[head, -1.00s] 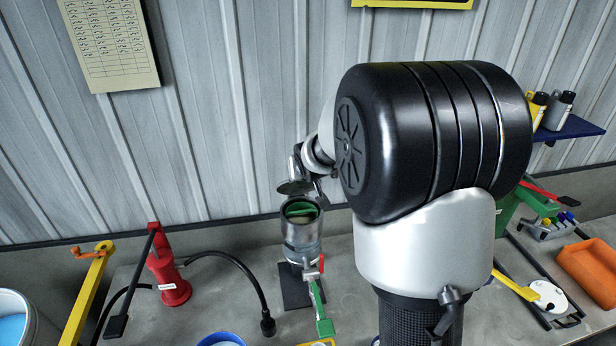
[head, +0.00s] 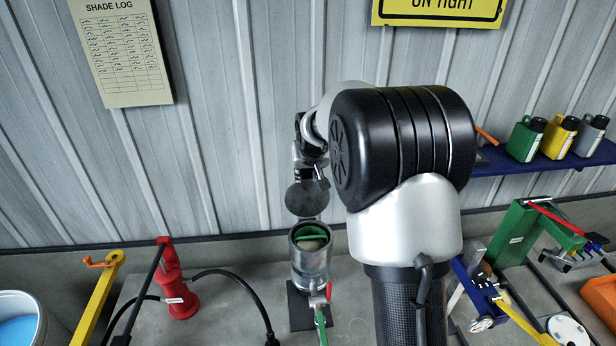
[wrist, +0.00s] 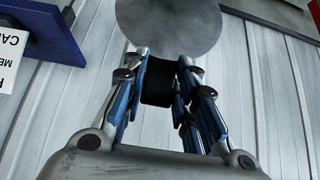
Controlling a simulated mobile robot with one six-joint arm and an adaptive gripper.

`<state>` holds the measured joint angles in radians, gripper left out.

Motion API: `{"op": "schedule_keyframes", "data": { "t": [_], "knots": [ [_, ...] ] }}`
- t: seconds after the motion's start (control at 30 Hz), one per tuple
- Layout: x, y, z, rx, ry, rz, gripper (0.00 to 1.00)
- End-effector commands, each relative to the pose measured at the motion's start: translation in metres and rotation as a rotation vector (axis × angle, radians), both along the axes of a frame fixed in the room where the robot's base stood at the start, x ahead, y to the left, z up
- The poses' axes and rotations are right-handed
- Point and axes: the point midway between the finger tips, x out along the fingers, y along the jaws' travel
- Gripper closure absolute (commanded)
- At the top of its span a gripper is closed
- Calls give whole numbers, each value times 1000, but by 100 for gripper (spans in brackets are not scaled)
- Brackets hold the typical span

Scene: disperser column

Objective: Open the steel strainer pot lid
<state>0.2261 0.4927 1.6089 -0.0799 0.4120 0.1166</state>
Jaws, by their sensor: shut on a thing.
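The steel strainer pot (head: 311,265) stands upright on a dark base plate, its top open. A green rim and something pale show inside it. Its round grey lid (head: 307,198) stands steeply tilted above the back of the pot's mouth. The lid also shows at the top of the wrist view (wrist: 168,22). My gripper (head: 310,172) is above the lid. In the wrist view my gripper (wrist: 160,72) has its blue-and-black fingers shut on the lid's black grip (wrist: 158,84). Whether the lid still touches the pot at a hinge is unclear.
A small valve with a red handle (head: 328,291) is at the pot's front. A red pump (head: 178,290) with a black hose stands to the left. A blue shelf with bottles (head: 527,138) and a green frame (head: 516,235) are right. The corrugated wall is close behind.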

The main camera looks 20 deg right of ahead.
Motion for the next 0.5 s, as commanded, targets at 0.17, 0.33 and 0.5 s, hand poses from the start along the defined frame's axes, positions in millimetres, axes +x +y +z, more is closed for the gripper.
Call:
{"op": "schedule_keyframes", "data": {
  "t": [0.17,0.33,0.5],
  "knots": [
    [9,-2,1,-3,-13,1,100],
    [12,-3,1,-3,-15,1,100],
    [12,-3,2,-3,-15,1,100]
  ]
}}
